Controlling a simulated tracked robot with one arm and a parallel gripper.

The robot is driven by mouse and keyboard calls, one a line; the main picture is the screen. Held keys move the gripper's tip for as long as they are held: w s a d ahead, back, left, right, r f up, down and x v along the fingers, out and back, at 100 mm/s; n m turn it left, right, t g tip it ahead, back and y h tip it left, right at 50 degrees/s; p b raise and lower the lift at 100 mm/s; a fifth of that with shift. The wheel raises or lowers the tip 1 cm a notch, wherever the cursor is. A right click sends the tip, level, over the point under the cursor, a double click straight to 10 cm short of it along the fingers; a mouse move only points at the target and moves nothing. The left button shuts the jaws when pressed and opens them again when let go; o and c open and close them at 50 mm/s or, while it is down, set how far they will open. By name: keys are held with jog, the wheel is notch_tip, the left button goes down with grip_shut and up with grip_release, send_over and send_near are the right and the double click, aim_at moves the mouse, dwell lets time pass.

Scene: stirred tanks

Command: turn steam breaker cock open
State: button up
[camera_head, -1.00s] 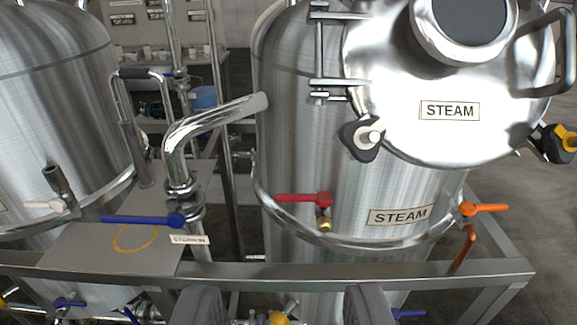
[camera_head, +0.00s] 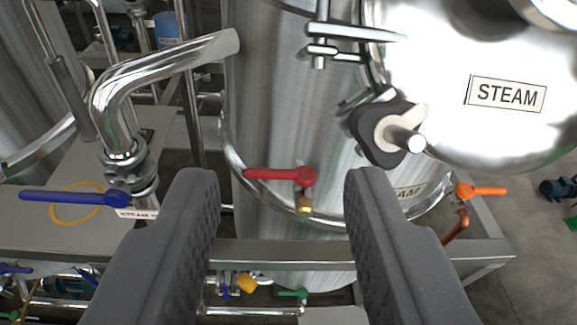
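The steel tank (camera_head: 285,110) has a STEAM label on its round lid (camera_head: 506,94) and another, partly hidden by my right finger, on its wall. A small cock on its front has a red lever (camera_head: 280,175) pointing left, roughly level, and a brass outlet (camera_head: 304,204) below. Which cock the task names cannot be read for certain. My gripper (camera_head: 283,182) is open and empty. Its two fingers frame the red lever in the picture, with no contact visible.
A blue lever (camera_head: 75,197) sits at left on a pipe, beside a partly hidden label. An orange lever (camera_head: 481,190) is at right. A steel frame rail (camera_head: 285,252) crosses below.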

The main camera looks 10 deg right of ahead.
jog(key=w+a+f+n+h, duration=0.35)
jog(key=w+f+n, duration=0.35)
jog(key=f, duration=0.4)
jog(key=n+h, duration=0.2)
jog(key=n, duration=0.5)
send_near(273, 174)
jog(key=x, duration=1.2)
jog(key=shift+w+a+f+b, duration=0.3)
jog(key=shift+f+b, duration=0.1)
